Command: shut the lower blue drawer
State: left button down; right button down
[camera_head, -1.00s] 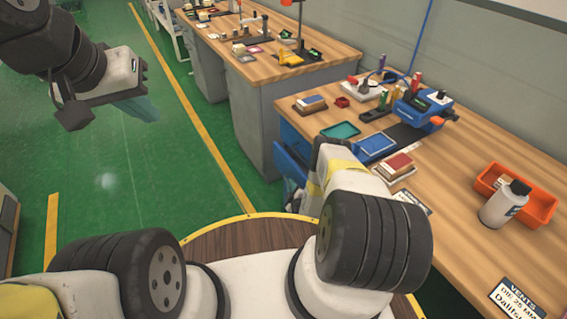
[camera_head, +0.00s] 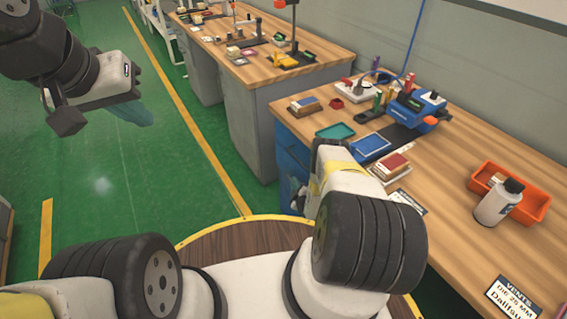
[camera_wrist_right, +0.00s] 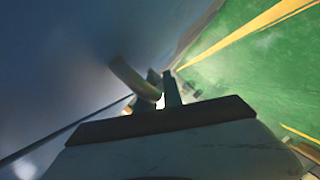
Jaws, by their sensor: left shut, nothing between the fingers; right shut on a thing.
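In the right wrist view the blue drawer front (camera_wrist_right: 70,60) fills the left side, with a dark seam below. My right gripper (camera_wrist_right: 164,92) is shut on the curved pale handle (camera_wrist_right: 130,78). My left gripper (camera_head: 133,112) is shut and empty, held over the floor at upper left.
The workbench (camera_head: 440,200) carries an orange bin (camera_head: 535,205), a white bottle (camera_head: 497,203), a blue tray (camera_head: 370,146) and a teal tray (camera_head: 335,131). Another bench (camera_head: 300,65) stands behind. The green floor (camera_head: 150,190) on the left is clear.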

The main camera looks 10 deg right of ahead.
jog(key=c, duration=1.8)
grip_release()
jog(key=shift+d, duration=0.3)
jog(key=shift+o, duration=0.2)
jog(key=v, duration=0.7)
jog(key=shift+s, duration=0.4)
jog(key=shift+s+a+r, duration=0.1)
jog(key=shift+a, duration=0.05)
